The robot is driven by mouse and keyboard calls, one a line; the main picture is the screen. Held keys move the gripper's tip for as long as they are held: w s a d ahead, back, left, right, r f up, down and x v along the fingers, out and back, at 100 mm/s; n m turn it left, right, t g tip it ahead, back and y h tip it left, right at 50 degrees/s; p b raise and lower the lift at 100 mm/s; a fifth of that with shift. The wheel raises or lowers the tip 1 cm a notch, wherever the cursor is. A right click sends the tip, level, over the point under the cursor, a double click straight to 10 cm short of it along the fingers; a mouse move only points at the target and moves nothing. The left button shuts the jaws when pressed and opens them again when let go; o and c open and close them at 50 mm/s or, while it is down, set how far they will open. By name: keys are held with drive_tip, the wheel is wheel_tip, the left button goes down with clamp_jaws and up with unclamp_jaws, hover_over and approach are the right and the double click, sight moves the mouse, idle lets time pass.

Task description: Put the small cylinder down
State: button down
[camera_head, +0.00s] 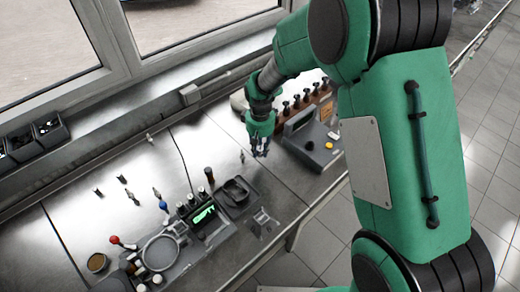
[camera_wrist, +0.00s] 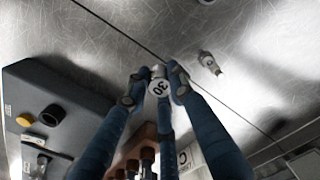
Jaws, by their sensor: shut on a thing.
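The small cylinder (camera_wrist: 158,88) shows in the wrist view as a pale round end marked "30", held between the fingertips. My gripper (camera_wrist: 158,82) has its blue fingers closed around it. In the head view my gripper (camera_head: 261,150) points down over the metal bench, left of the grey box. The cylinder cannot be made out there. I cannot tell how far it is above the bench.
Another small cylindrical piece (camera_wrist: 209,63) lies on the bench to the right of the fingertips. A grey box (camera_head: 312,145) with coloured knobs and a wooden rack (camera_head: 325,107) of dark-topped pieces stand close by. A device with a green display (camera_head: 203,214) is front left. Bare bench (camera_head: 205,140) lies left of my gripper.

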sight(259, 148)
idle(0.4)
wheel_tip(259, 148, up, 10)
drive_tip(key=shift+f, duration=0.1)
drive_tip(key=shift+w+a+r, duration=0.1)
drive_tip(key=shift+a+r, duration=0.15)
drive_tip(key=shift+r, duration=0.1)
drive_tip(key=w+a+r+p, duration=0.1)
drive_tip(key=a+p, duration=0.3)
drive_tip(key=a, duration=1)
drive_tip(key=w+a+r+p, duration=0.15)
drive_tip(key=a+p, duration=0.25)
drive_tip(key=a, duration=0.9)
drive_tip(key=s+a+f+p, duration=0.1)
drive_tip(key=s+a+p, duration=0.25)
drive_tip(key=a, duration=0.65)
drive_tip(key=s+a+f+p, duration=0.2)
drive_tip(key=s+a+p, duration=0.15)
drive_tip(key=a, duration=0.75)
drive_tip(key=shift+n, duration=0.3)
drive_tip(key=shift+s+d+f+b, duration=0.15)
drive_tip(key=shift+f+b, duration=0.3)
drive_tip(key=shift+f, duration=1.9)
